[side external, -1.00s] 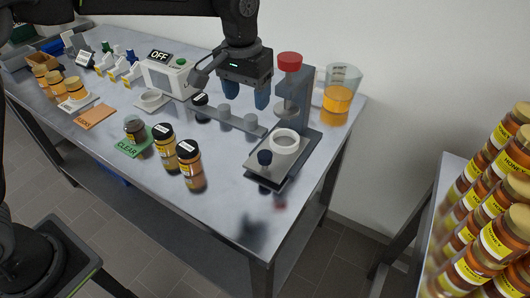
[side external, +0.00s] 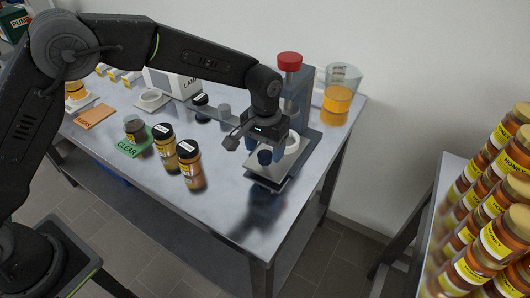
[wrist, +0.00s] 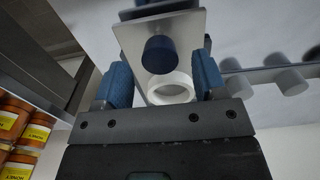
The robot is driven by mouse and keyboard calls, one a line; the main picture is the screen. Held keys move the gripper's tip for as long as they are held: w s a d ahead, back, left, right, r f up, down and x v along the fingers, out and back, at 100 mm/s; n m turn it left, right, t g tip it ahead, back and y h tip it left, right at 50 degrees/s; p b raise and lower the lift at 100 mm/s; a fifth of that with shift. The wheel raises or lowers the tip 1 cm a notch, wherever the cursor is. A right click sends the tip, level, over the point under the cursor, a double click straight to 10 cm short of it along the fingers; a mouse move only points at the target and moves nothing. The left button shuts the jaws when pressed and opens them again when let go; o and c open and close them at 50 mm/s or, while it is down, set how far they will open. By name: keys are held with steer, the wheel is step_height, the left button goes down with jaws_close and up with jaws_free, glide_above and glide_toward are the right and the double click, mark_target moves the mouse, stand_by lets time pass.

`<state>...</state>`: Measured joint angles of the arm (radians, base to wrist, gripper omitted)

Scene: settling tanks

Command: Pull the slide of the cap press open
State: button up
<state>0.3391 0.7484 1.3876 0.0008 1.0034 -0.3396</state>
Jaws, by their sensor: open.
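The cap press (side external: 300,90) stands at the right end of the steel table, with a red knob (side external: 289,61) on top of its grey column. Its slide is a grey plate (side external: 268,174) that carries a white ring (side external: 293,144) and a dark blue handle knob (side external: 265,157) near its front edge. My gripper (side external: 267,146) is open, pointing down close above the slide. In the wrist view the blue fingers stand apart on either side of the knob (wrist: 161,54) and white ring (wrist: 172,88). I cannot tell whether a finger touches the knob.
A beaker of amber liquid (side external: 337,104) stands behind the press. A grey rail with pegs (side external: 223,111) runs to its left. Stacked honey jars (side external: 490,220) fill the right side. The table front is clear.

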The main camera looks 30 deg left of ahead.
steer(key=shift+f, duration=1.05)
jaws_close()
steer(key=s, duration=1)
steer(key=shift+s, duration=0.25)
jaws_free()
